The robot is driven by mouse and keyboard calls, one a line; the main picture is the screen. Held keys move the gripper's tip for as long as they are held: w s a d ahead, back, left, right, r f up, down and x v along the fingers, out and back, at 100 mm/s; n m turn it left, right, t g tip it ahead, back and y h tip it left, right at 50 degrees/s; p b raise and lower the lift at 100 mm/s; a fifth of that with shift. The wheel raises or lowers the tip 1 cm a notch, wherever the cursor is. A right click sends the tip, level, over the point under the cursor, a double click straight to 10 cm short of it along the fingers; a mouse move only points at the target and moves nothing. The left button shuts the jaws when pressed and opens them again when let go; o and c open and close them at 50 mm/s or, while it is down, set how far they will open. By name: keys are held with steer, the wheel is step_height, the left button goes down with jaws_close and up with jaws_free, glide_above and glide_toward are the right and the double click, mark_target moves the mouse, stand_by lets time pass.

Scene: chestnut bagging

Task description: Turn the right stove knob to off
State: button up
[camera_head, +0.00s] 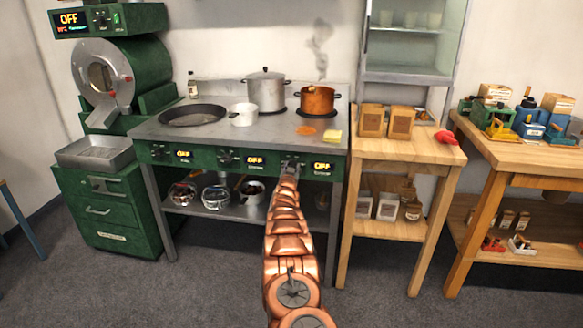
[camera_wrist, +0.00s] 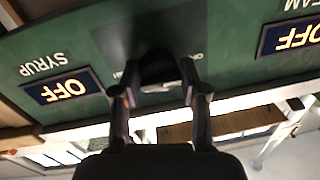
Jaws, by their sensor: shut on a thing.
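The stove (camera_head: 140,133) has a green front panel with several knobs and lit displays. The right knob is mostly hidden by my gripper (camera_head: 290,166) in the head view. In the wrist view, which is upside down, the dark right knob (camera_wrist: 158,70) sits between the two fingers of my gripper (camera_wrist: 158,92), which is shut on it. The right display (camera_head: 322,166) reads OFF; in the wrist view it is the SYRUP display (camera_wrist: 62,87), also reading OFF. The middle display (camera_head: 255,161) and left display (camera_head: 183,154) read OFF too.
A copper pot (camera_head: 316,100) with steam above it stands at the stove's back right, beside a steel pot (camera_head: 265,92). A wooden table (camera_head: 400,150) stands right of the stove.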

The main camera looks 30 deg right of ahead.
steer(key=shift+f, duration=0.15)
steer(key=o, duration=1.1)
steer(key=shift+s, duration=0.1)
steer(key=shift+v, duration=5.95)
